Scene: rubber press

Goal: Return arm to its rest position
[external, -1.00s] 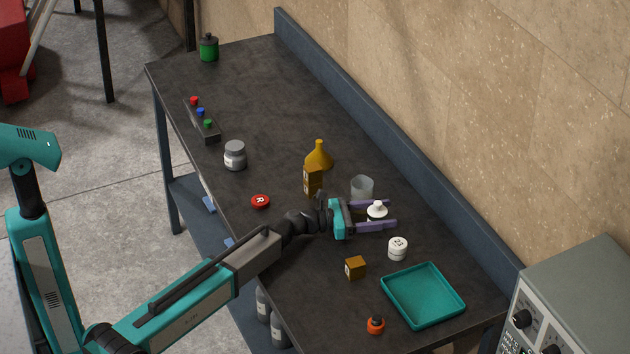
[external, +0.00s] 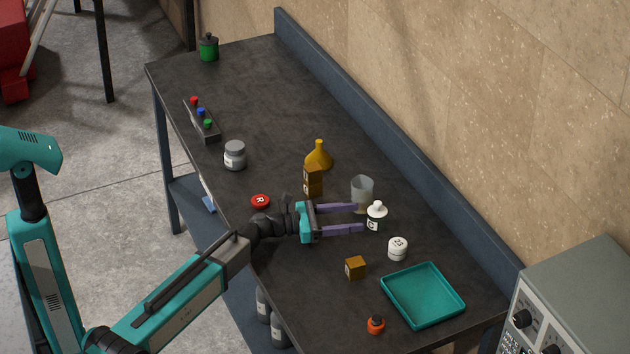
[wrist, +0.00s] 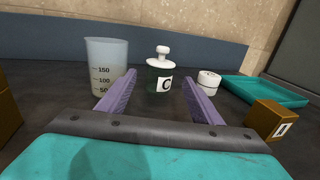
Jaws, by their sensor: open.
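My gripper (external: 342,219) is open and empty, low over the dark workbench (external: 260,110). Its two purple fingers point right, toward a small bottle (external: 376,218) with a white top. In the wrist view the bottle (wrist: 159,75) stands upright beyond the fingertips, its label marked C or similar. The fingers (wrist: 157,97) are apart and a gap separates them from the bottle. My arm reaches over the bench's front edge from the lower left.
A beaker (external: 362,191) stands beside the bottle.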

